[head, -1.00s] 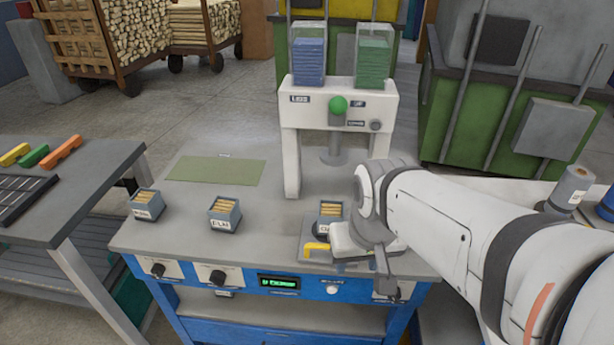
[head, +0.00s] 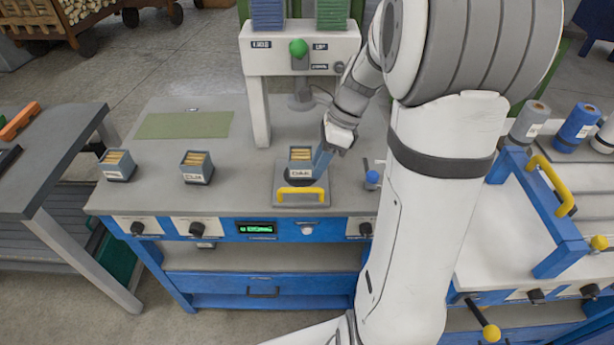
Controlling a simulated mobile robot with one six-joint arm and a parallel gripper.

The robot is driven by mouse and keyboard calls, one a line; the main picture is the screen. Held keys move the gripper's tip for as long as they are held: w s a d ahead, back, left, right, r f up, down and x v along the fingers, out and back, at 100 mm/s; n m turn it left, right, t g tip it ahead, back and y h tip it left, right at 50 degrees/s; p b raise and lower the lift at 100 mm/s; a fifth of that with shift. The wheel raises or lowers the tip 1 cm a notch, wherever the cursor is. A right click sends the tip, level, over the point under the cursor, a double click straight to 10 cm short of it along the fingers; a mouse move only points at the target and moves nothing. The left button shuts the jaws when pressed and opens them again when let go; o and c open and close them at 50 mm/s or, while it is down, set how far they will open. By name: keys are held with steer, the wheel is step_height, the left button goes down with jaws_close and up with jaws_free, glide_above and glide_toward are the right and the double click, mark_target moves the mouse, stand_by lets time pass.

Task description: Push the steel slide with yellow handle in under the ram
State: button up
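The steel slide (head: 318,184) is a flat grey plate near the front edge of the bench. Its yellow handle (head: 300,195) is on the near side, facing front. A small grey box labelled OAK (head: 300,172), with wooden pieces in it, sits on the slide. The ram (head: 303,100) hangs inside the white press frame, behind the slide; bench surface lies between them. My gripper (head: 323,158) is at the right side of the box, above the slide and behind the handle. Whether it touches the box and how its fingers stand cannot be made out.
The white press frame (head: 259,112) carries a green knob (head: 298,48). Two more boxes (head: 196,168) (head: 117,165) and a green mat (head: 184,125) are on the left of the bench (head: 238,190). A blue-capped knob (head: 372,178) stands right of the slide.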

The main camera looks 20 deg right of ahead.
steer(key=x, duration=0.6)
steer(key=shift+c, duration=0.3)
jaws_close()
